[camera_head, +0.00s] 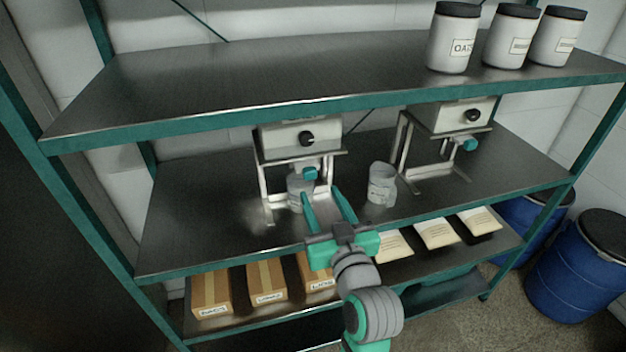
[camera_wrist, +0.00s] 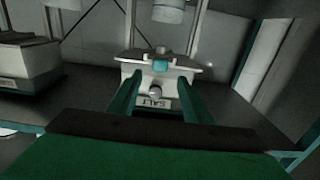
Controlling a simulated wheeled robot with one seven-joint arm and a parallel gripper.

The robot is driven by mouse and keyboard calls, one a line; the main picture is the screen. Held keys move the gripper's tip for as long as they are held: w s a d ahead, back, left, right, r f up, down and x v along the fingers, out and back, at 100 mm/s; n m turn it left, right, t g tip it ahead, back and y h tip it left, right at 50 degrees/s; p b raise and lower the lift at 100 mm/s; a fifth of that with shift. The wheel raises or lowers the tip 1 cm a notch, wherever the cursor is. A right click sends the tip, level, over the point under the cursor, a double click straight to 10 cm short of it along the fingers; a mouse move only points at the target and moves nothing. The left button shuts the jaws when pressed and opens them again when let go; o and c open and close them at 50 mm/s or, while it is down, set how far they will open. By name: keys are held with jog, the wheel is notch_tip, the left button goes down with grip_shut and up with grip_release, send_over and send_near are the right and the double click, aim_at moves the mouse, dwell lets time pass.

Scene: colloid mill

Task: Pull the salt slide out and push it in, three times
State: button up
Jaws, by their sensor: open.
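The salt dispenser (camera_head: 285,138) is a pale box on a metal stand on the middle shelf, with a dark knob. In the wrist view, which looks upside down, its face (camera_wrist: 178,87) bears a SALT label (camera_wrist: 155,103). The salt slide has a teal handle (camera_head: 310,173), also visible in the wrist view (camera_wrist: 160,65), below the box. My gripper (camera_head: 321,193) is open and empty in front of the stand, apart from the handle. In the wrist view its fingers (camera_wrist: 158,78) point towards the dispenser, on either side of the handle's line. I cannot tell how far out the slide is.
A grey cup (camera_head: 296,193) stands under the dispenser, partly behind my finger. Another cup (camera_head: 381,185) stands to the right, then a second dispenser (camera_head: 455,117) with its own teal handle. The upper shelf's edge (camera_head: 300,115) is overhead. Boxes (camera_head: 266,280) and packets lie below.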

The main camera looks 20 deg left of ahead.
aim_at(312, 176)
jog(key=x, duration=0.7)
jog(key=shift+w+a, duration=0.1)
jog(key=shift+a, duration=0.05)
grip_shut()
